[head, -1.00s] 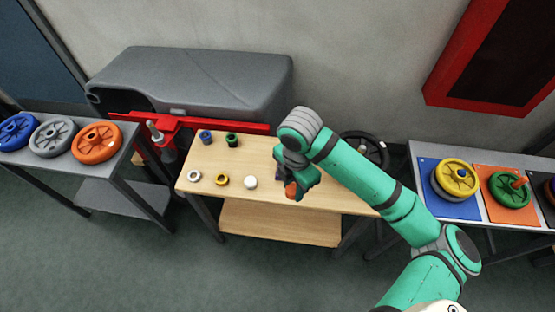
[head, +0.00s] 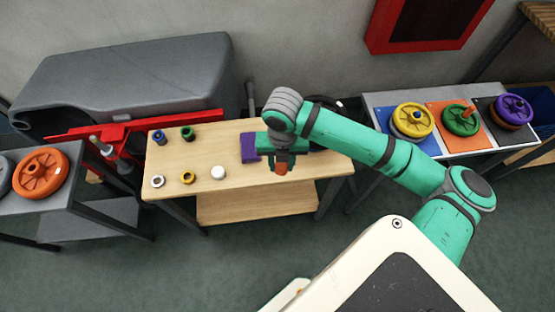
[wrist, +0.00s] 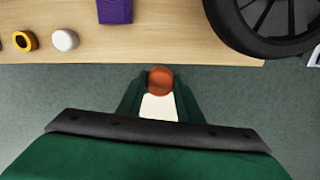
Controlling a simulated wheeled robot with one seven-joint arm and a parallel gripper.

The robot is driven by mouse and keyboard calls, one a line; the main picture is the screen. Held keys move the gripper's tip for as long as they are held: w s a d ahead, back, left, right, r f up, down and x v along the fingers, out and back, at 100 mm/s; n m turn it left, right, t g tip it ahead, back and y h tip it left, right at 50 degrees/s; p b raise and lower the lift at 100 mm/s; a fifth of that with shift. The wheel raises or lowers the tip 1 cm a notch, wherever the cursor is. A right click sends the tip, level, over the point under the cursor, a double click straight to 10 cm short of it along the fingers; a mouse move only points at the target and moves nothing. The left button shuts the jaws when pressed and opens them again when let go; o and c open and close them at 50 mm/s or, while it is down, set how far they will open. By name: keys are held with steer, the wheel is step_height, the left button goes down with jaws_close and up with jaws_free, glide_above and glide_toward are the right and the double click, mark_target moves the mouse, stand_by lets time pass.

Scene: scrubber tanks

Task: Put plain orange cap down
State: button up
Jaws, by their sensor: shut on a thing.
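The orange cap (head: 282,167) is held between the fingers of my gripper (head: 281,160), which is shut on it. In the wrist view the cap (wrist: 160,80) sits between the fingertips (wrist: 160,88), seen against the floor just outside the wooden table's front edge. Its height above the floor cannot be told. The wooden table (head: 215,138) carries a row with a white-grey ring (head: 157,181), a yellow ring (head: 188,177) and a white cap (head: 218,172). Behind them stand a blue cap (head: 159,138) and a green cap (head: 187,133).
A purple block (head: 248,147) lies on the table near my gripper. A right table (head: 375,99) holds yellow, green and purple wheels on coloured mats. A left table (head: 66,190) holds an orange wheel (head: 40,174).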

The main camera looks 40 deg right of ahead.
steer(key=w+d+f, duration=0.1)
steer(key=f, duration=0.1)
steer(key=w+d+f, duration=0.1)
steer(key=w+f, duration=0.1)
steer(key=w+d+f, duration=0.1)
steer(key=f, duration=0.1)
steer(key=shift+w+f, duration=0.1)
steer(key=shift+w, duration=0.1)
steer(key=shift+f, duration=1.5)
steer(key=shift+f, duration=0.1)
steer(key=o, duration=1.1)
steer(key=shift+o, duration=0.2)
step_height(320, 180, up, 12)
